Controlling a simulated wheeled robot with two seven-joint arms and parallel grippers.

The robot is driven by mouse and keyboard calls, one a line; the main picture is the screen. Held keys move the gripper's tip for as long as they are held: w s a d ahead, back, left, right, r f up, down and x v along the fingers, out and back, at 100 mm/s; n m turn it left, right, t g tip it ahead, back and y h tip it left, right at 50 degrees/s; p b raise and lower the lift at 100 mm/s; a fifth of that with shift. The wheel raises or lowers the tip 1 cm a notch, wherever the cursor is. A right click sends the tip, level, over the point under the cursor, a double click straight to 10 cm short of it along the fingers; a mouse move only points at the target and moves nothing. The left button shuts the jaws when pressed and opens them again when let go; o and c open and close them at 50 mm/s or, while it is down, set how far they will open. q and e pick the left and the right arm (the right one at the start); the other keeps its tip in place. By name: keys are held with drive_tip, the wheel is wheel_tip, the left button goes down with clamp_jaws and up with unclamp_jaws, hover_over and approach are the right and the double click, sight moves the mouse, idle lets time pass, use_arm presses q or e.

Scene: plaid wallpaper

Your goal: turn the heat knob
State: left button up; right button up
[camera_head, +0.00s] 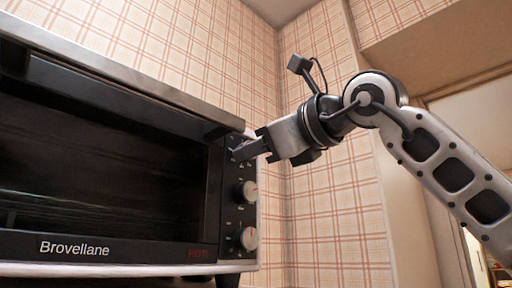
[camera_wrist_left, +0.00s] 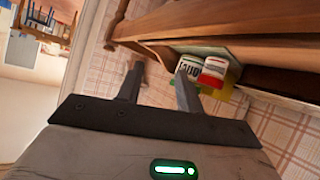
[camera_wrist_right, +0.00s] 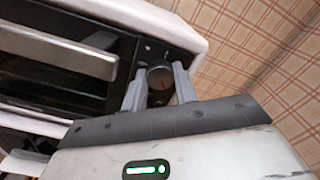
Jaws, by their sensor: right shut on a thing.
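The black toaster oven (camera_head: 110,252), lettered "Brovellane", fills the left of the head view. Its right-hand panel has a middle knob (camera_head: 246,191) and a bottom knob (camera_head: 249,238), both round and light. My right gripper (camera_head: 242,151) is at the top of that panel and hides the knob there. I cannot tell which knob is for heat. My left gripper (camera_wrist_left: 160,70) is open and empty, away from the oven.
A plaid wall (camera_head: 330,220) stands behind and right of the oven. In the left wrist view, a wooden shelf (camera_wrist_left: 215,22) has a red-and-white container (camera_wrist_left: 213,70) beside it, beyond the left fingers. The space right of the panel is clear apart from my right arm.

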drive_tip(key=o, duration=0.7)
use_arm(q)
drive_tip(key=f+b, duration=0.1)
drive_tip(key=b, duration=0.1)
drive_tip(key=shift+b, duration=0.3)
drive_tip(key=shift+d, duration=0.1)
use_arm(e)
drive_tip(key=v, duration=1.6)
use_arm(q)
drive_tip(key=shift+s+f, duration=0.1)
